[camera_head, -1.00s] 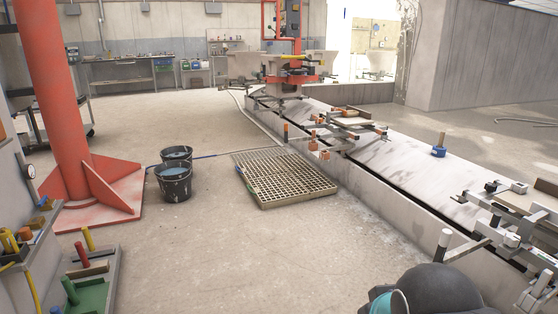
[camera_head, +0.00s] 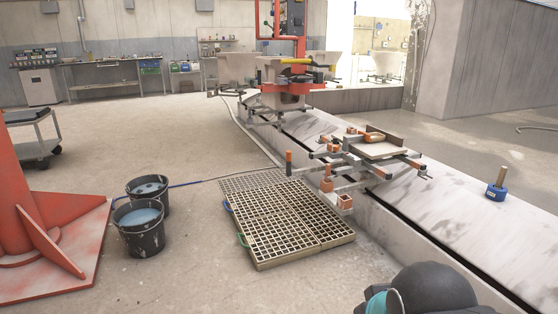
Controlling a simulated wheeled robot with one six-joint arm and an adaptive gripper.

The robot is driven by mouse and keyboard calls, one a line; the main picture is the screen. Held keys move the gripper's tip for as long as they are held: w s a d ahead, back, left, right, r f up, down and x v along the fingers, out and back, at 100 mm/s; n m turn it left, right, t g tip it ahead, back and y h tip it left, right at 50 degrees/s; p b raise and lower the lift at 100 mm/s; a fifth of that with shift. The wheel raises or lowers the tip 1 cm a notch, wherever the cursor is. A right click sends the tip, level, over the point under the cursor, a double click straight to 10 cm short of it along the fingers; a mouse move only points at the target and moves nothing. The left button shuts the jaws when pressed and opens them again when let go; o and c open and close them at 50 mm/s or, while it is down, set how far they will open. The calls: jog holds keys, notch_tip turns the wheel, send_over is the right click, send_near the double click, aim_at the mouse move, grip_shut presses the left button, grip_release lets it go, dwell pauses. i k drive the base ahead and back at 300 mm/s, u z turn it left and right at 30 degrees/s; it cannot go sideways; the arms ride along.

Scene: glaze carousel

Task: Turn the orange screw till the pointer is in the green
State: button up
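I cannot pick out the orange screw, the pointer or a green zone for sure. Several small orange parts sit on and beside the flat carriage (camera_head: 384,150) on the long rail bed. One is an upright orange cylinder with a dark lower part (camera_head: 289,160) at its left. Two orange-brown blocks are lower down, a rear one (camera_head: 326,184) and a front one (camera_head: 345,202). My gripper is not in view. A dark rounded part of my arm with a teal ring shows at the bottom right.
A slatted floor grate (camera_head: 290,232) lies before the rail bed (camera_head: 450,215). Two dark buckets, front (camera_head: 140,230) and rear (camera_head: 148,190), stand left of it. A red column base (camera_head: 75,240) is at the left. A blue-based post (camera_head: 498,186) stands on the bed. Open floor lies behind the buckets.

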aim_at(334, 148)
jog(key=i, duration=2.1)
jog(key=z, duration=1.1)
